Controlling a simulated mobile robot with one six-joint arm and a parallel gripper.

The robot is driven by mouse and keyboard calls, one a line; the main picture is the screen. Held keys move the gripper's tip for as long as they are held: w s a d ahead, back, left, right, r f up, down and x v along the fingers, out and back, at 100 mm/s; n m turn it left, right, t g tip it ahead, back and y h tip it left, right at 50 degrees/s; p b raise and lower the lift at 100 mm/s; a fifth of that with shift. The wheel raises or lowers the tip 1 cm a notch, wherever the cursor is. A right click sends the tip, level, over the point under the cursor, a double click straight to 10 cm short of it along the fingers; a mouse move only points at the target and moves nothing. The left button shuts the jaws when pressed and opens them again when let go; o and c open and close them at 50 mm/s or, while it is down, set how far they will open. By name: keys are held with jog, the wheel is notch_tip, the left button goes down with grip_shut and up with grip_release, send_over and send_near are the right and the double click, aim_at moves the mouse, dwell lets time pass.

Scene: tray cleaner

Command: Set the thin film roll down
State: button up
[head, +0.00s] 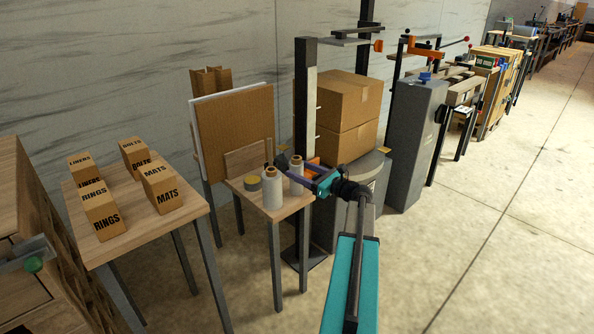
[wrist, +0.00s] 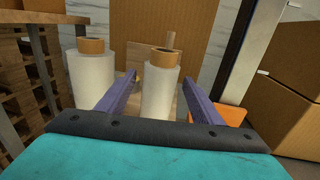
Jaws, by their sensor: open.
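The thin film roll (head: 296,177) stands upright on the small wooden table (head: 287,209). In the wrist view the thin film roll (wrist: 160,93) is white with a brown core and stands between my fingers. My gripper (head: 309,176) is open, with one finger on each side of the roll; I cannot tell whether either touches it. It also shows in the wrist view (wrist: 159,82). A wider film roll (head: 272,189) stands upright to the left, outside my fingers, and also shows in the wrist view (wrist: 92,73). The base of the thin roll is hidden in the wrist view.
Tape rolls (head: 252,184) sit on the same table. A brown board (head: 235,125) stands behind it. A dark post (head: 303,120) and stacked cardboard boxes (head: 348,95) are close on the right. A table with labelled boxes (head: 160,188) is on the left. Open floor lies to the right.

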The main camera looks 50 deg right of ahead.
jog(key=s, duration=1)
jog(key=shift+d+p, duration=0.4)
